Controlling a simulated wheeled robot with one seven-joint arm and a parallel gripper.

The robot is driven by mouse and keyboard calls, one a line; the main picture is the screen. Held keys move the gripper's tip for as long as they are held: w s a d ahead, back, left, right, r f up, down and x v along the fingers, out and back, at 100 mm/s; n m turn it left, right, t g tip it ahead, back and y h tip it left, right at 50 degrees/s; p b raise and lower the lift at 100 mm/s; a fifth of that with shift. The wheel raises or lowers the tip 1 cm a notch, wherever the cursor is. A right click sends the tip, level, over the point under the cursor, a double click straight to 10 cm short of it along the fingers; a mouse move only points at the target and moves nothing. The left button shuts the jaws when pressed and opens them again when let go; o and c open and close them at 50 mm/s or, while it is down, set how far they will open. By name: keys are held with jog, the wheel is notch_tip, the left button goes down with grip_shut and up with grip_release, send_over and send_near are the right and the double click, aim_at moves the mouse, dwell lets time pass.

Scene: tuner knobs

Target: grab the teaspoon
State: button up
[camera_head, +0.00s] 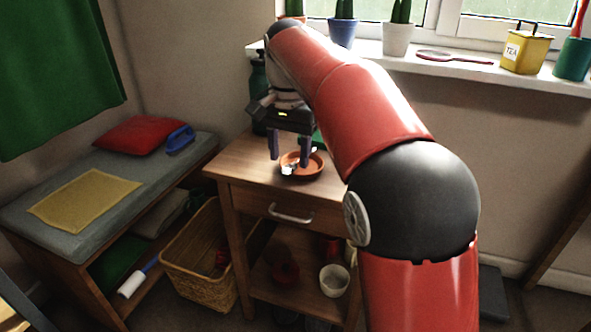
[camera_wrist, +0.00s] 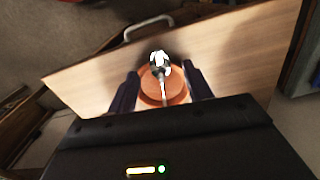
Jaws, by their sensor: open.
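The teaspoon (camera_wrist: 160,64) is shiny metal and lies on an orange-brown terracotta saucer (camera_wrist: 174,91) on a small wooden table. In the wrist view its bowl points up in the picture and its handle runs down toward my gripper. In the head view the teaspoon (camera_head: 289,170) shows as a small bright shape on the left of the saucer (camera_head: 313,170). My gripper (camera_head: 289,163) is open above the saucer, pointing down. In the wrist view the fingers of my gripper (camera_wrist: 161,84) stand on either side of the teaspoon, apart from it. The exact height gap is unclear.
The table (camera_head: 240,170) has a drawer handle (camera_head: 291,214) in front. A dark green bottle (camera_head: 258,95) stands at the back left of the tabletop, close to my gripper. A bench (camera_head: 60,180) is at left. Potted cacti line the windowsill (camera_head: 480,70).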

notch_tip(320, 180, down, 2)
jog(key=shift+f, duration=0.1)
jog(key=c, duration=1)
